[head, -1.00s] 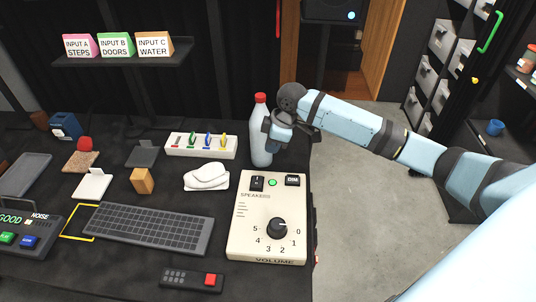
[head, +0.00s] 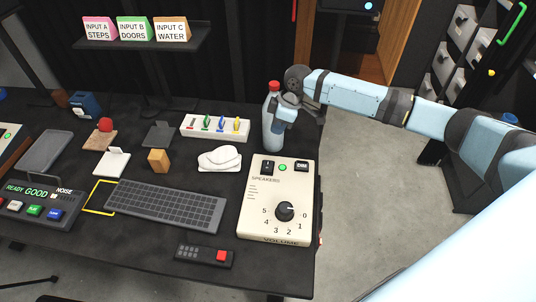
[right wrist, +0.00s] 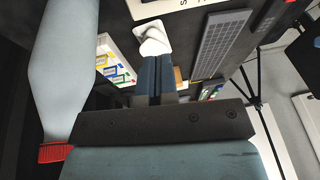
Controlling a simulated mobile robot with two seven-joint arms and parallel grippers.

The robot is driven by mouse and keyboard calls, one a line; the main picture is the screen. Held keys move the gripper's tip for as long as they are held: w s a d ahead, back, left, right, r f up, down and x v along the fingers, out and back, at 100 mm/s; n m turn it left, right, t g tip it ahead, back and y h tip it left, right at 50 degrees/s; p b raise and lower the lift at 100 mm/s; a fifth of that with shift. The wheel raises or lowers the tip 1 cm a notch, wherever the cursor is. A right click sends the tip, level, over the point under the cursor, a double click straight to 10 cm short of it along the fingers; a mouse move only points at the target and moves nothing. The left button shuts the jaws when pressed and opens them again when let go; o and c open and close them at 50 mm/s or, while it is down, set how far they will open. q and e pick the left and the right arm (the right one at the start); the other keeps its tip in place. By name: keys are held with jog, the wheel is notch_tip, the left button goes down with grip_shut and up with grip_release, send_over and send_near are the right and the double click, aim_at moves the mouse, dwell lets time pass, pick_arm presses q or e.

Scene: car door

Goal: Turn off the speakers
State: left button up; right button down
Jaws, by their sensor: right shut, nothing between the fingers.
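The cream speakers box (head: 258,218) sits at the right end of the black table. It has a black rocker switch (head: 267,166) at its top left, a lit green light (head: 282,167), a dark DIM button (head: 301,166) and a black volume knob (head: 285,211). My right gripper (head: 284,118) is above and behind the box, in front of the bottle's right side in the picture. It is apart from the switch. In the right wrist view its fingers (right wrist: 155,75) are shut and empty, and only an edge of the box (right wrist: 152,9) shows. My left gripper is not in view.
A grey bottle with a red cap (head: 271,130) stands behind the box, very near my right gripper; it also shows in the right wrist view (right wrist: 65,65).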

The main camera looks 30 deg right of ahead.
send_near(265, 167)
jog(key=x, duration=0.3)
jog(key=p+x, duration=0.1)
jog(key=x, duration=0.1)
jog(key=shift+w+a+f, duration=0.15)
jog(key=shift+w+a, duration=0.05)
jog(key=shift+w, duration=0.1)
jog(key=shift+s+a+f, duration=0.1)
jog(key=shift+f, duration=0.5)
jog(key=shift+s+a+f+t+h+p, duration=0.2)
jog(key=shift+s+f+t+h+p, duration=0.15)
jog(key=shift+p, duration=0.3)
jog(key=shift+w+r, duration=0.1)
jog(key=shift+w+d, duration=0.1)
jog(key=shift+w, duration=0.05)
